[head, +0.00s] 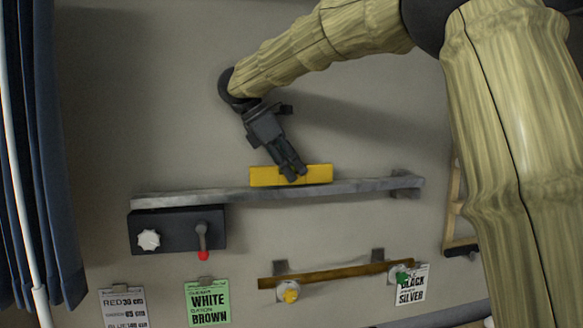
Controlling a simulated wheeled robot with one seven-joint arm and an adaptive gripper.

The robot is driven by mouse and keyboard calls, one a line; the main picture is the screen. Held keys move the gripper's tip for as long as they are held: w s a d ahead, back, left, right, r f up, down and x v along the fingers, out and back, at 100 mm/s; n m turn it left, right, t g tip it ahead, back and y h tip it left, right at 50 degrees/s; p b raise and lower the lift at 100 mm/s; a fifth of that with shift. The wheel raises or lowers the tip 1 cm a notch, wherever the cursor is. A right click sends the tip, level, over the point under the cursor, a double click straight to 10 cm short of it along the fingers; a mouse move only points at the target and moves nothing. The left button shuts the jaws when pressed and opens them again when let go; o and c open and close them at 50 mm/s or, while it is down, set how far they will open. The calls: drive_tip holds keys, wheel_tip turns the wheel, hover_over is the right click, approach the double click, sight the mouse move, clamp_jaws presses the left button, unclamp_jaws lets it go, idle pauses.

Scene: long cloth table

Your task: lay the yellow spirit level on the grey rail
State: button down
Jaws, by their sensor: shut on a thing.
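The yellow spirit level (318,174) is a short yellow bar, lying nearly parallel to the grey rail (220,194). My gripper (291,175) is shut on the level near its middle, and its fingers cover part of it. The level's lower edge meets the rail's upper edge in the picture, right of the rail's middle. I cannot tell whether it rests on the rail or is held just above it. The rail is long, grey and mottled, with a bracket at its right end.
A dark box (177,231) with a white knob and a red-tipped lever sits below the rail's left part. A brown rail (335,274) with round fittings is lower right. Paper cards, including a green one (207,302), line the bottom. A blue curtain (45,150) hangs at left.

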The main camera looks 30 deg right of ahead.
drive_tip(key=c, duration=1.2)
unclamp_jaws()
drive_tip(key=shift+r, duration=0.1)
drive_tip(key=v, duration=1.2)
